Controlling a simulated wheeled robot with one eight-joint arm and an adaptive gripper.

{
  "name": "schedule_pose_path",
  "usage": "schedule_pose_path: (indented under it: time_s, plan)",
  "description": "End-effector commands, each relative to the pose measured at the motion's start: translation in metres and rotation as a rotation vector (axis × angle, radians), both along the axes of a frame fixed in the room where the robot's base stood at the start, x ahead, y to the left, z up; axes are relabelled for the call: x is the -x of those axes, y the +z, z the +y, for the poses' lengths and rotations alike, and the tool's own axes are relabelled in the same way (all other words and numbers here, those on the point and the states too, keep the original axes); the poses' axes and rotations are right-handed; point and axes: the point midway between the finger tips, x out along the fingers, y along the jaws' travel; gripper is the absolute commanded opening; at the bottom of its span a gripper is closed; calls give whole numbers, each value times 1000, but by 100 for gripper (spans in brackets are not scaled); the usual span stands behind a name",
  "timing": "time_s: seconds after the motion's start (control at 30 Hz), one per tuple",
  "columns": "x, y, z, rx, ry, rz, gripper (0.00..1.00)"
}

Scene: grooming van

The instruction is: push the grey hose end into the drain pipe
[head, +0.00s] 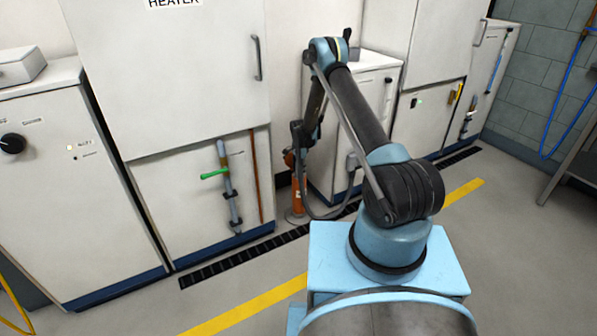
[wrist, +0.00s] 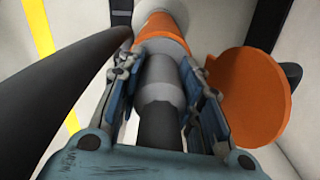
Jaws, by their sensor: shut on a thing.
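My gripper (wrist: 162,80) is shut on the grey hose end (wrist: 157,72), with a finger on each side of it. The dark hose (wrist: 158,128) runs back from the grey end towards the camera. The orange drain pipe (wrist: 168,38) is straight ahead of the hose end and roughly in line with it. The hose end overlaps the pipe's mouth in the wrist view; I cannot tell whether it is inside. In the head view the drain pipe (head: 298,200) stands upright on the floor, below my gripper (head: 297,150).
An orange disc-shaped lid (wrist: 248,97) sits close to the right finger. A white cabinet (head: 205,195) with a green-handled valve (head: 214,174) stands left of the pipe, and another white cabinet (head: 335,150) stands right. A dark floor grate (head: 245,255) runs in front. The floor before it is clear.

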Motion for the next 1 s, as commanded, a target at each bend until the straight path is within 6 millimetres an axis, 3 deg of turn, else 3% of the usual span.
schedule_pose_path:
  time_s: [0.27, 0.3, 0.37, 0.77, 1.0]
  plan:
    - [0, -3, 0, 0, 0, 0, 0]
    - [0, -3, 0, 0, 0, 0, 42]
    - [0, -3, 0, 0, 0, 0, 56]
    - [0, -1, 0, 0, 0, 0, 57]
    - [0, 25, 0, 0, 0, 0, 57]
